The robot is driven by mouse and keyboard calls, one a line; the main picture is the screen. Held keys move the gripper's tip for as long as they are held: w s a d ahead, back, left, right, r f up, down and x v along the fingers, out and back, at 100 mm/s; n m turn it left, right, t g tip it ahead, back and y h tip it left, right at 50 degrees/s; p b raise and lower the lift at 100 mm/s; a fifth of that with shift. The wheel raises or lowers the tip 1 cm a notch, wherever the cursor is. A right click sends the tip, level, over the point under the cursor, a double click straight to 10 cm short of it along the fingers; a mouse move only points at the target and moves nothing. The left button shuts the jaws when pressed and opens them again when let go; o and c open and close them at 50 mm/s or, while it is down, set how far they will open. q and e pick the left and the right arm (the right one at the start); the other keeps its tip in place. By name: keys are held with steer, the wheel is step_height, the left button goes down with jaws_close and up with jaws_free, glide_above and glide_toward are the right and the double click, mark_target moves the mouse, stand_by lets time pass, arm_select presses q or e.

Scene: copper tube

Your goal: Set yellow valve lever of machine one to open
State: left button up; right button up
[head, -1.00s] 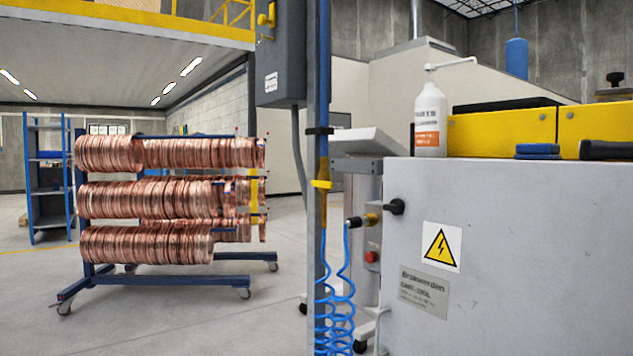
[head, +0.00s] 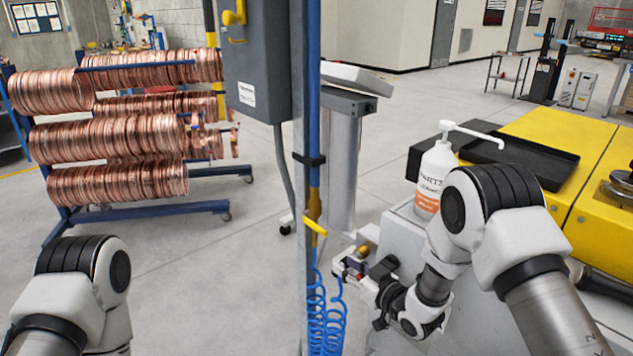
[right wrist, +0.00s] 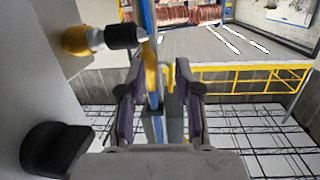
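The yellow valve lever (head: 315,226) is on the thin pipe along the blue-grey post in the head view. It slants slightly down to the right. My right gripper (head: 348,268) is below and right of the lever, beside the machine's front and apart from the lever. In the right wrist view my right gripper (right wrist: 160,95) has its two fingers spread with a gap between them. The post and yellow parts show beyond that gap; which yellow part is the lever is hard to tell. My left arm shows at the lower left of the head view, its gripper out of frame.
A blue coiled hose (head: 326,315) hangs below the lever. A grey electrical box (head: 256,60) is above it. A black knob (right wrist: 55,150) sticks out from the machine near my right gripper. A white bottle (head: 436,175) stands on the machine. Copper coils (head: 110,135) hang on a rack at left.

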mark_target(326, 234)
steer(key=r, duration=0.2)
steer(key=w+a+r+n+y, duration=0.1)
steer(key=w+a+r+y, duration=0.1)
steer(key=r, duration=0.1)
steer(key=shift+a+r+n+t, duration=0.1)
steer(key=shift+r+n+t, duration=0.2)
steer(key=shift+t, duration=0.1)
steer(key=p+x, duration=0.1)
steer(key=x, duration=0.6)
steer(key=shift+r, duration=0.15)
steer(key=shift+w+a, duration=0.25)
steer(key=shift+w, duration=0.15)
jaws_close()
